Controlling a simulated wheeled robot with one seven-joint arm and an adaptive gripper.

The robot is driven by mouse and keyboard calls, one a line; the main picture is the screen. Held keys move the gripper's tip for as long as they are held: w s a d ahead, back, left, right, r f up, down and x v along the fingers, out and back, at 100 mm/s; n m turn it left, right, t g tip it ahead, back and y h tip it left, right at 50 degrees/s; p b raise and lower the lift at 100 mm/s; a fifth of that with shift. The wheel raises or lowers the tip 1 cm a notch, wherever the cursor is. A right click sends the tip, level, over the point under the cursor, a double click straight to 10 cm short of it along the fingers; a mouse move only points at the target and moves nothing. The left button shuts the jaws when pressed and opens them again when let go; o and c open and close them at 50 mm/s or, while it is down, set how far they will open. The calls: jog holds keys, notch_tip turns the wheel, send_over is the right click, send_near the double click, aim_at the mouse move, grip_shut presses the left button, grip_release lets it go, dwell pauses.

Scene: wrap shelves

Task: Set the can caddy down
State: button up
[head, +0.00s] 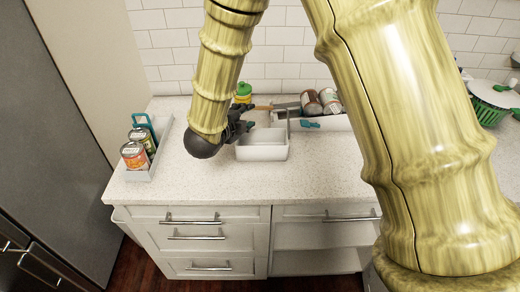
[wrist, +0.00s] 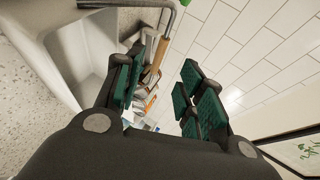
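A white two-part caddy (head: 262,153) appears to rest upright on the counter in the head view and looks empty. A bent metal handle (head: 288,122) with a brown grip (head: 264,107) rises over it. My gripper (head: 250,115) is at the caddy's back left, near the grip. In the wrist view the green finger pads of my gripper (wrist: 163,65) stand apart, with nothing clamped between them. The white caddy (wrist: 75,55) is left of them, and the brown grip (wrist: 160,52) shows beyond the gap. Another caddy (head: 143,173), grey with a teal handle, holds cans (head: 134,155) at the left.
A tray with lying cans (head: 311,103) is against the tiled wall, with a small teal object (head: 308,125) in front. A green bottle with a yellow cap (head: 243,92) stands behind my gripper. A green basket (head: 488,100) is far right. The front counter (head: 225,182) is clear.

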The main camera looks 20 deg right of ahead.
aim_at(259, 108)
jog(key=p+x, duration=0.1)
jog(key=x, duration=0.4)
jog(key=shift+w+d+p, duration=0.1)
jog(key=shift+w+p, duration=0.05)
jog(key=shift+p, duration=0.25)
jog(key=shift+w+d+p, duration=0.3)
jog(key=shift+d+p, duration=0.2)
jog(key=shift+d, duration=0.05)
jog(key=p+x, duration=0.1)
jog(key=x, duration=0.2)
jog(key=shift+d+p, duration=0.2)
jog(key=shift+p, duration=0.15)
jog(key=shift+w+d+f, duration=0.25)
jog(key=shift+w+d, duration=0.1)
jog(key=shift+w, duration=0.05)
grip_shut()
